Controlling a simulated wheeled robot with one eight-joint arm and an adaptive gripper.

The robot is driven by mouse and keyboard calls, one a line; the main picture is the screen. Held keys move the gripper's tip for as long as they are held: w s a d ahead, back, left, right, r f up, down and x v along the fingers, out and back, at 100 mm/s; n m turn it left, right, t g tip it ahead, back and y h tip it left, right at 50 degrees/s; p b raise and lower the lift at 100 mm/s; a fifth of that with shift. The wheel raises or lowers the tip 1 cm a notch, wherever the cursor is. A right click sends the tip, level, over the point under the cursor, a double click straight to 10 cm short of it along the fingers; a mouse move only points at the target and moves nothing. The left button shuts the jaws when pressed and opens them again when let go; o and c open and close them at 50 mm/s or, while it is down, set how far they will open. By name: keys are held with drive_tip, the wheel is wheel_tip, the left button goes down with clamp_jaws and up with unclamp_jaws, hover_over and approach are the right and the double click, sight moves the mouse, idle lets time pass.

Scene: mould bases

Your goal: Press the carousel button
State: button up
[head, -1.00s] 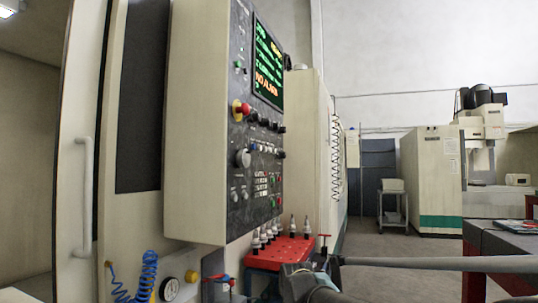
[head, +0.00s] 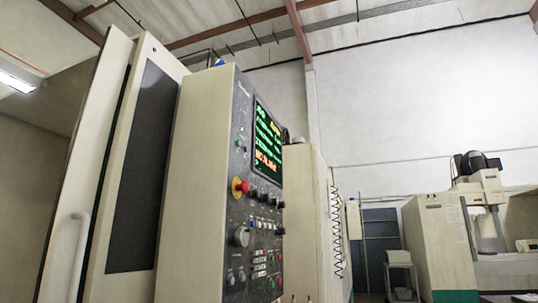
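The machine's control panel (head: 240,160) stands left of centre in the head view, seen at a steep angle. It carries a lit screen (head: 268,145) with green and orange text, a red emergency knob on yellow (head: 240,187), dark knobs, a large grey dial (head: 241,236) and rows of small buttons (head: 262,262) low down. Some of the small buttons are red or green. I cannot read the labels, so I cannot tell which is the carousel button. My gripper is not in view.
A tall machine door with a handle (head: 78,255) stands at the left. A coiled black cable (head: 337,235) hangs on the cabinet behind the panel. Another machine (head: 438,245) and a small cart (head: 400,270) stand at the right. The floor is mostly out of view.

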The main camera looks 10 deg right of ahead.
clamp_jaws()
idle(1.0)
